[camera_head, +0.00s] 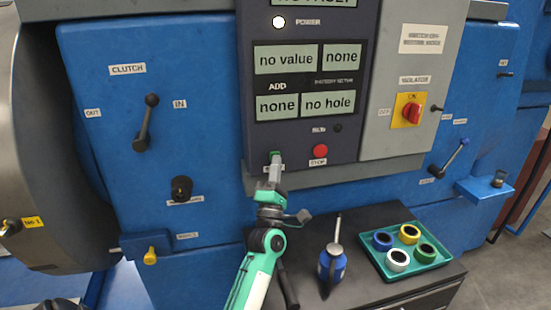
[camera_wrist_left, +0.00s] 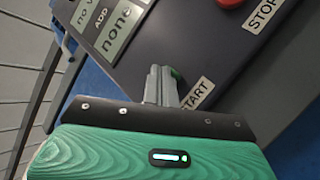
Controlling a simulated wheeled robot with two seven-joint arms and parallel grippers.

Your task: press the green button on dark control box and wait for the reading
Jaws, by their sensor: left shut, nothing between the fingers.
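The dark control box (camera_head: 302,130) is mounted on the blue machine and carries display panels reading "no value", "none", "none" and "no hole". The green button (camera_head: 275,154) is at its lower left, mostly hidden behind my left gripper (camera_head: 275,163). In the left wrist view, a sliver of the green button (camera_wrist_left: 176,74) shows right at the tips of my left gripper (camera_wrist_left: 162,78), beside the START label (camera_wrist_left: 197,93). The fingers are shut and empty; I cannot tell whether they touch the button. My right gripper is not in view.
A red STOP button (camera_head: 320,151) sits right of the green one. A red and yellow isolator switch (camera_head: 410,111) is on the grey panel. Below, a dark cabinet top (camera_head: 362,225) holds a blue-handled tool (camera_head: 332,265) and a green tray (camera_head: 442,257) with several coloured rings.

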